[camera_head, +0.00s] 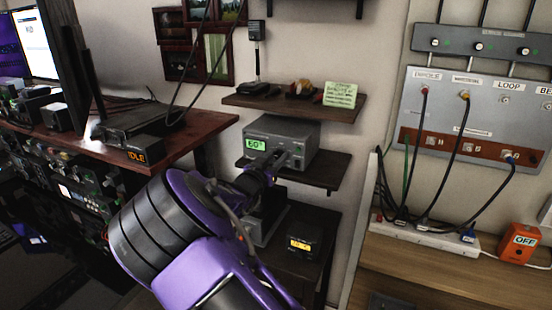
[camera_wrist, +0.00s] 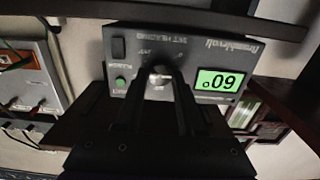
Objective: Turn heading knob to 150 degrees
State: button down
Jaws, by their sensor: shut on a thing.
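The grey tuner box (camera_head: 300,133) sits on a dark shelf, and its green display (camera_head: 255,145) reads 60°. In the wrist view the box (camera_wrist: 205,48) appears upside down, with the green display (camera_wrist: 219,81) at right and a green button (camera_wrist: 120,83) at left. The heading knob (camera_wrist: 160,71) is a pale round cap in the middle of its face, partly hidden by the fingers. My gripper (camera_wrist: 160,82) is shut on the knob, one finger on each side. In the head view my gripper (camera_head: 282,159) reaches the box's front and hides the knob.
The lower shelf (camera_head: 325,172) holds the box; an upper shelf (camera_head: 290,104) with small items and a yellow-green note (camera_head: 340,94) is above it. A dark desk (camera_head: 90,140) stands left. A cabled panel (camera_head: 470,110) and an orange OFF box (camera_head: 520,243) are right.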

jog(key=shift+f+b, duration=0.1)
jog(key=shift+b, duration=0.2)
jog(key=m+b, duration=0.2)
jog(key=shift+d+f+m+b, duration=0.1)
jog(key=shift+f+m+b, duration=0.05)
jog(key=shift+m+b, duration=0.25)
jog(key=m+b, duration=0.2)
jog(key=m, duration=0.1)
jog(key=shift+m+b, duration=0.3)
jog(key=shift+b, duration=0.1)
jog(key=m, duration=0.2)
jog(key=shift+r+m+b, duration=0.2)
jog(key=shift+m+b, duration=0.1)
jog(key=shift+s+m, duration=0.1)
jog(key=shift+m, duration=1.9)
jog(key=c, duration=0.5)
grip_release()
